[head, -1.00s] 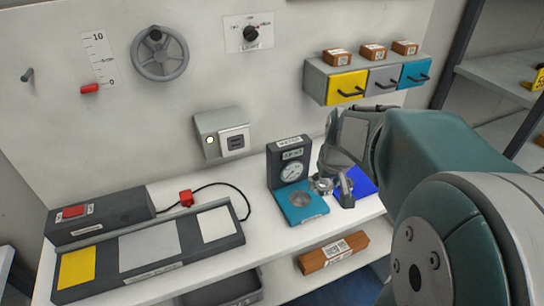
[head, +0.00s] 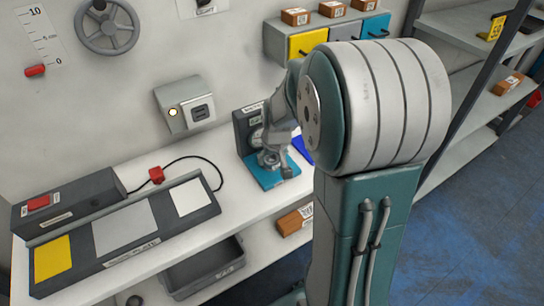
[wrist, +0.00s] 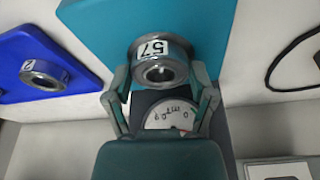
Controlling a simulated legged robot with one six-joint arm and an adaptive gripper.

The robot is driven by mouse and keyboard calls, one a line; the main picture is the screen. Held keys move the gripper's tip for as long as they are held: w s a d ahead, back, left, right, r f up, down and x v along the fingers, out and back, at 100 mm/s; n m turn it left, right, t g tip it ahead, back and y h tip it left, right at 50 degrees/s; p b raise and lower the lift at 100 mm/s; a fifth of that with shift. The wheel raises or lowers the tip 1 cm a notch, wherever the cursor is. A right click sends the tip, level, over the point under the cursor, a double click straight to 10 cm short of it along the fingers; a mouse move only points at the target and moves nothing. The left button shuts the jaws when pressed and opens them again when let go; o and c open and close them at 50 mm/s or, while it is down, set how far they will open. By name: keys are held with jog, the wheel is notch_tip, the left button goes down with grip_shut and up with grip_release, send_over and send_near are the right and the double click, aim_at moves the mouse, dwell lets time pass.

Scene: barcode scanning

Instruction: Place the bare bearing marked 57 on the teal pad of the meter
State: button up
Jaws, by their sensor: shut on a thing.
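The bearing marked 57 (wrist: 151,49) is a metal ring with a white label. In the wrist view it sits between the fingers of my gripper (wrist: 160,72), which is shut on it. The teal pad (wrist: 100,25) lies behind the bearing there; I cannot tell whether they touch. In the head view my gripper (head: 278,155) is over the teal pad (head: 262,180), in front of the dark meter (head: 241,122), and partly hides the dial. The meter's dial (wrist: 168,116) shows between the fingers in the wrist view.
Another bearing (wrist: 42,74) lies on the blue pad (wrist: 30,48) beside the teal pad. A dark tray with yellow, grey and white pads (head: 50,258) is at the left of the bench.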

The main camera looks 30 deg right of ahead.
aim_at(275, 173)
jog(key=shift+a, duration=0.1)
jog(key=o, duration=1.1)
jog(key=shift+a, duration=0.1)
jog(key=shift+o, duration=0.2)
jog(key=d+v, duration=0.1)
jog(key=v, duration=1.1)
jog(key=s+a+r+n+t, duration=0.1)
jog(key=s+a+r, duration=0.3)
jog(key=s+a, duration=0.8)
jog(key=s+t, duration=0.1)
jog(key=s, duration=0.2)
jog(key=shift+s+a+r+n+y, duration=0.2)
jog(key=shift+s+a+n+y, duration=0.1)
jog(key=shift+a+n, duration=0.1)
